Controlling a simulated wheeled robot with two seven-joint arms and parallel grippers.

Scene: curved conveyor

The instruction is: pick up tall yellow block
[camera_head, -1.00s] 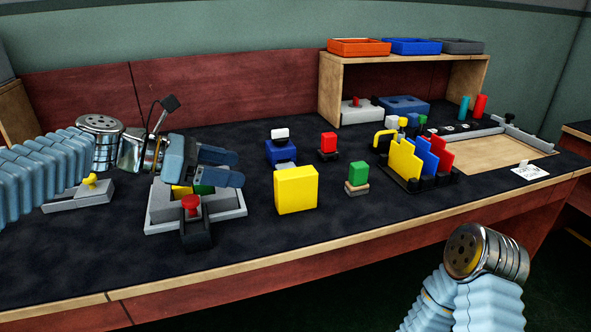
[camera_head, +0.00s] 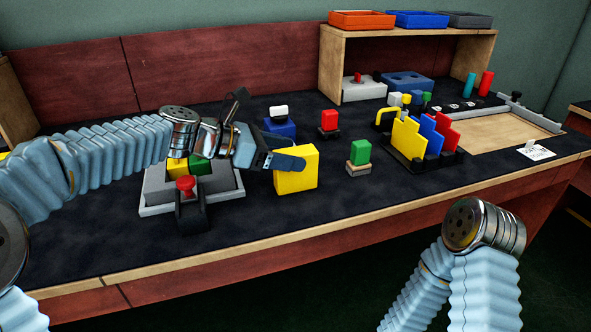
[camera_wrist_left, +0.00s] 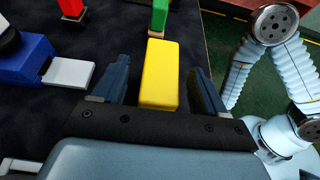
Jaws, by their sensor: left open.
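The tall yellow block (camera_head: 298,170) stands upright on the dark table near the front edge, in the middle of the head view. My left gripper (camera_head: 290,160) is at the block, with one finger across its upper left in the head view. In the left wrist view the yellow block (camera_wrist_left: 160,75) lies between the two spread fingers of the left gripper (camera_wrist_left: 155,85). A dark gap shows at each side, so the fingers do not touch it there. My right arm is at the lower right of the head view, and its gripper is out of view.
A blue block with a white top (camera_head: 280,122) stands behind the yellow block. A green block (camera_head: 360,152) on a small stand is to the right. A rack of coloured plates (camera_head: 425,140) stands further right. A grey tray (camera_head: 150,190) with a red-knobbed part (camera_head: 186,185) is left.

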